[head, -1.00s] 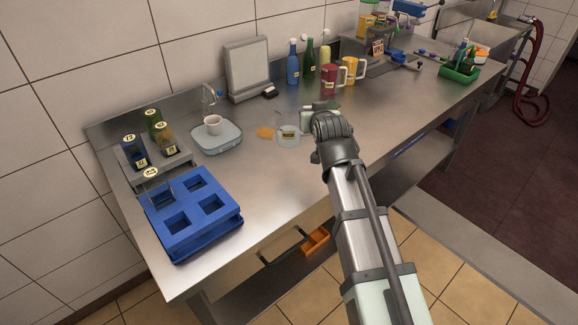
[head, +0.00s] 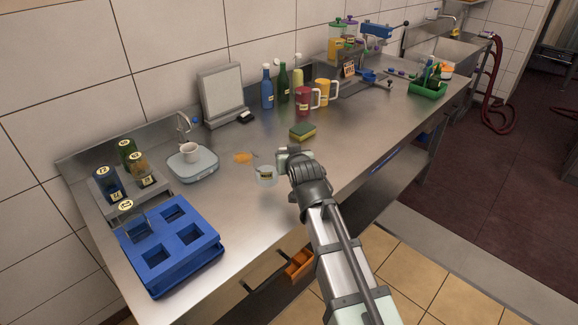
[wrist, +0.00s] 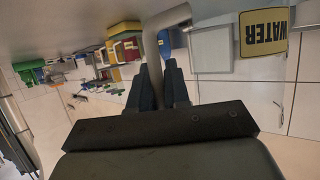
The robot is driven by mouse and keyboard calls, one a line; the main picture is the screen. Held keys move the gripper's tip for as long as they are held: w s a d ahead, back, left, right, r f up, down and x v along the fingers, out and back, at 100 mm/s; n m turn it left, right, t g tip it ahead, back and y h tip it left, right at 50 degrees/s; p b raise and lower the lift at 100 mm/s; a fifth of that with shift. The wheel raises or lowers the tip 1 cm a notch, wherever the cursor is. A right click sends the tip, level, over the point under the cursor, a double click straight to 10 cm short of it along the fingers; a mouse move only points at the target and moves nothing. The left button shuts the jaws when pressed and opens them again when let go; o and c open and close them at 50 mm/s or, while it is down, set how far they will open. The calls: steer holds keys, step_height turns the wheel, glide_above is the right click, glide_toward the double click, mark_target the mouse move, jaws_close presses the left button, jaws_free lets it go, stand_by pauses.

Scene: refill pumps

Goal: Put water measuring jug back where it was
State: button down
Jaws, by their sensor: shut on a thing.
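The water measuring jug (head: 265,177) is a clear, small vessel with a yellow label, over the front middle of the steel counter in the head view. In the wrist view its label reads WATER (wrist: 264,34), upside down. My gripper (head: 284,167) is at the jug's right side. In the wrist view my gripper's dark fingers (wrist: 159,90) are shut on the jug's grey handle (wrist: 154,50). I cannot tell whether the jug's base touches the counter.
An orange patch (head: 242,157) lies behind the jug, and a sponge (head: 302,130) lies behind my gripper. Counter in front of the jug is clear.

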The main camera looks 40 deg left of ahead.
steer(key=shift+f, duration=1.95)
steer(key=shift+f, duration=0.15)
steer(key=c, duration=1.1)
jaws_free()
steer(key=v, duration=1.4)
steer(key=shift+w, duration=0.1)
